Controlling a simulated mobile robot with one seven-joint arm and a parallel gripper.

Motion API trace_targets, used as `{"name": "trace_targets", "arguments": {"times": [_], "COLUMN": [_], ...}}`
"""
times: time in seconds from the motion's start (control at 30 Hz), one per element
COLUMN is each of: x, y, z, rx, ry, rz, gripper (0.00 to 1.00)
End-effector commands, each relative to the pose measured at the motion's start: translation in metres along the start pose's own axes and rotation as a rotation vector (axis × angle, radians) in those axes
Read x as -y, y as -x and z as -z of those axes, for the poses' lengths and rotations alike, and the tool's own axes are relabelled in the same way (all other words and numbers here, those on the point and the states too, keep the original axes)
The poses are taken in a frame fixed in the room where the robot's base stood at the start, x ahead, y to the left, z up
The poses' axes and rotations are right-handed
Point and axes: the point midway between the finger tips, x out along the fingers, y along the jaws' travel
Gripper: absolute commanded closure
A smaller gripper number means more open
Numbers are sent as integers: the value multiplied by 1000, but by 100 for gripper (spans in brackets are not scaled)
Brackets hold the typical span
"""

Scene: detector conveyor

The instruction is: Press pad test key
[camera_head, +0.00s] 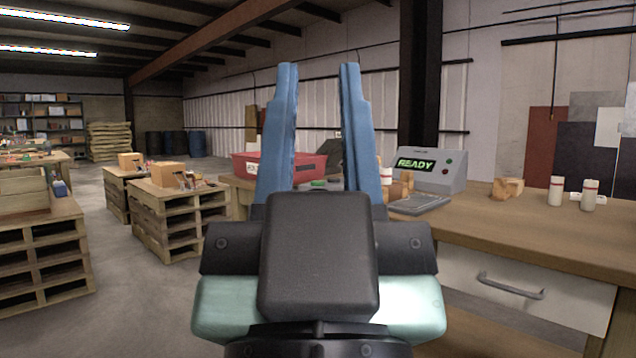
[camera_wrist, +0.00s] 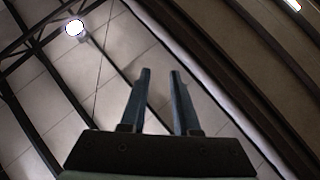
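A grey device (camera_head: 432,168) stands on the wooden workbench at the right, with a lit screen reading "READY" in green. A red and a green button sit on its face beside the screen. A flat grey pad (camera_head: 419,203) lies at its front; I cannot make out a separate test key. My gripper (camera_head: 318,68) points upward in front of the head camera, its two blue fingers apart with nothing between them. The gripper also shows open and empty in the wrist view (camera_wrist: 160,72), against the ceiling. It is left of the device and does not touch it.
The workbench (camera_head: 560,235) holds a red bin (camera_head: 254,166), small brown blocks (camera_head: 507,188) and two white cylinders (camera_head: 556,191) with bands. Pallets with boxes (camera_head: 178,222) stand at the left. Open concrete floor lies between the pallet stacks.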

Motion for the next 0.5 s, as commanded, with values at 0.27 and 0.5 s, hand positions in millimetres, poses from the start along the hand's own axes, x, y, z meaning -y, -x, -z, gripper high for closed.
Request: {"name": "trace_targets", "arguments": {"times": [0.27, 0.5], "x": [0, 0], "y": [0, 0], "z": [0, 0], "rx": [0, 0], "ry": [0, 0], "rz": [0, 0], "gripper": [100, 100]}}
